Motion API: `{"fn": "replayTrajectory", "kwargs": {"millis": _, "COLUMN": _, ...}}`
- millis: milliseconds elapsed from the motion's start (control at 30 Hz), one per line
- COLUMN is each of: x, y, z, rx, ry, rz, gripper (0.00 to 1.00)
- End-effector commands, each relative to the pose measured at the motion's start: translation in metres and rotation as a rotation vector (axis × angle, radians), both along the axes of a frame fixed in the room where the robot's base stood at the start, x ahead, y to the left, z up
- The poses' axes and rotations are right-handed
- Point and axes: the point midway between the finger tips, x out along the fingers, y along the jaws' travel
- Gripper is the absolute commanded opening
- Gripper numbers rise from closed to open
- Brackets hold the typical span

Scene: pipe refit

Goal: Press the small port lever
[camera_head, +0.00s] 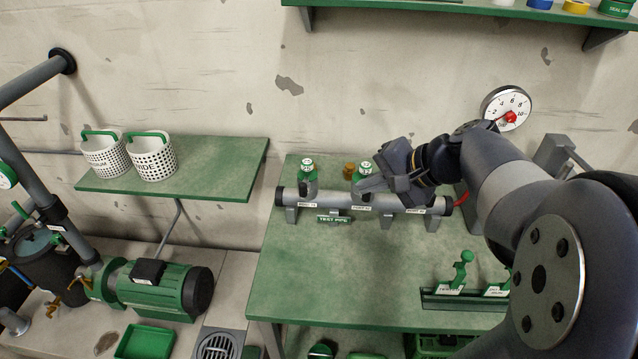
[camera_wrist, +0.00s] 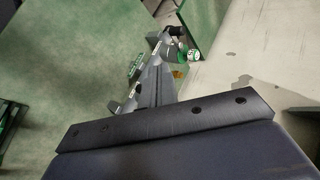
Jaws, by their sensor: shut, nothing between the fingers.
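A grey test pipe (camera_head: 335,200) lies on stands on the green bench, with small labels along its front. A grey fitting with a green, white-marked top (camera_head: 307,172) stands on its left part. A similar green top (camera_head: 364,170) stands by its middle, partly behind my gripper (camera_head: 362,188). Green upright handles (camera_head: 462,268) stand in a labelled rack at the bench's right front; I cannot tell which part is the small port lever.
A dial gauge (camera_head: 507,108) with a red centre is on the wall behind my arm. A small brass-coloured piece (camera_head: 349,170) stands behind the pipe. White baskets (camera_head: 151,157) sit on the left shelf. The bench front left of the rack (camera_head: 330,275) is clear.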

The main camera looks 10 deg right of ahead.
Motion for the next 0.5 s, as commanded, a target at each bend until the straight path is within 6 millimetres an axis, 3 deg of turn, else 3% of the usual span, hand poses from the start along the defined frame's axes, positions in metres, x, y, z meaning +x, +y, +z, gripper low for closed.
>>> {"fn": "replayTrajectory", "kwargs": {"millis": 267, "x": 0.005, "y": 0.008, "z": -0.009, "rx": 0.001, "ry": 0.004, "rz": 0.004, "gripper": 0.0}}
{"fn": "replayTrajectory", "kwargs": {"millis": 500, "x": 0.025, "y": 0.035, "z": -0.042, "rx": -0.001, "ry": 0.007, "rz": 0.007, "gripper": 0.0}}
